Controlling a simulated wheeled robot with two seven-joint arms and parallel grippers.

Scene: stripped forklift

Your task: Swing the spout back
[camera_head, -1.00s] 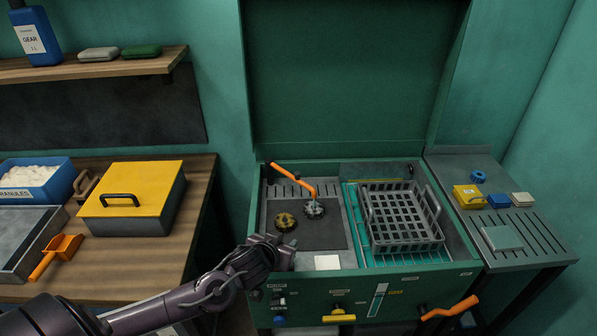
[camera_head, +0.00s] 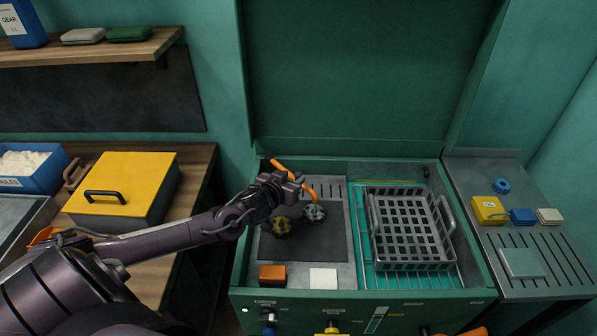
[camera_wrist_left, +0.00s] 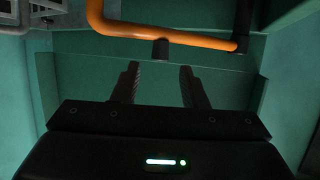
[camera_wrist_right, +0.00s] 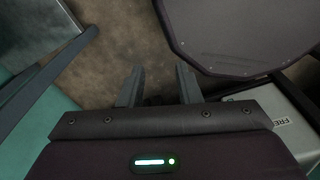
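The orange spout (camera_head: 307,189) is a bent pipe at the back left of the green wash cabinet (camera_head: 476,294). It runs from the back left corner, and its tip is over a grey gear-like part (camera_head: 315,214). My left gripper (camera_head: 293,181) is beside the spout in the head view and hides its middle. In the left wrist view the spout (camera_wrist_left: 190,40) crosses just beyond the fingertips of my left gripper (camera_wrist_left: 161,78), which are open with nothing between them. My right gripper (camera_wrist_right: 159,75) is open and empty above the floor, outside the head view.
A gold gear-like part (camera_head: 282,227) lies on the dark mat. A grey wire basket (camera_head: 408,228) stands at the right inside the cabinet. An orange block (camera_head: 272,275) and a white block (camera_head: 323,278) are at its front. The raised lid (camera_head: 345,80) stands behind.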

